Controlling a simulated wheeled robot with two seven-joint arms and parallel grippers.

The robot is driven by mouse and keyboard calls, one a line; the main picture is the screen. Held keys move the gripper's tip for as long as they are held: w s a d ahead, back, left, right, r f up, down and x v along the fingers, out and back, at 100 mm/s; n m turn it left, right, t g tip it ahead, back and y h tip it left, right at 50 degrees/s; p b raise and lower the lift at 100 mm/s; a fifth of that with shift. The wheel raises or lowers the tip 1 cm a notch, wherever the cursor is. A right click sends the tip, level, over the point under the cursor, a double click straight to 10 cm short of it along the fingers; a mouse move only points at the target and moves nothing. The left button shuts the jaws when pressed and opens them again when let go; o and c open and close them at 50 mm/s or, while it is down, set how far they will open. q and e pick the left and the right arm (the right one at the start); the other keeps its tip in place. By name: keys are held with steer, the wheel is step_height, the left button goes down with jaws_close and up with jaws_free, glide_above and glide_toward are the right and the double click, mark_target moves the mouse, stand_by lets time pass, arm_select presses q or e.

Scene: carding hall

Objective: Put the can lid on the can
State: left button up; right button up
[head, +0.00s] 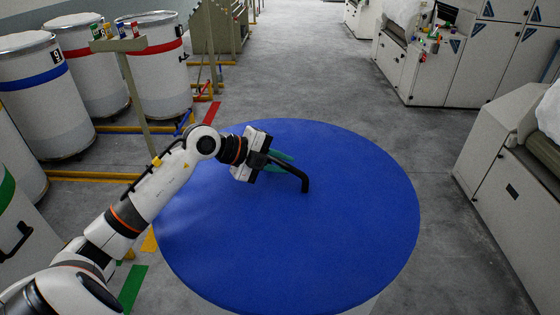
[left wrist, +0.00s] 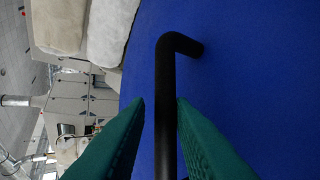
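The can lid (head: 330,245) is a large round blue disc in the middle of the head view, with a bent black bar handle (head: 304,180). The lid (left wrist: 250,90) fills much of the left wrist view, and the handle (left wrist: 167,110) runs up between the fingers. My left gripper (head: 278,163) has green fingers, one on each side of the handle. What is under the lid is hidden. My right gripper is out of view.
White cans with blue (head: 38,95), red (head: 155,70) and green bands stand at the left, by a post (head: 135,95) with small coloured items. Yellow rails lie near them. White machines (head: 510,160) line the right. The grey aisle (head: 300,60) beyond the lid is clear.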

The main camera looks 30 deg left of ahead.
arm_select(q)
steer(key=shift+o, duration=1.4)
steer(key=shift+r, duration=0.1)
steer(key=shift+r, duration=0.25)
steer(key=shift+r+p, duration=0.45)
steer(key=shift+r, duration=0.1)
steer(key=b+v, duration=0.4)
steer(key=v, duration=0.8)
steer(key=shift+f+b, duration=0.15)
steer(key=shift+b, duration=0.15)
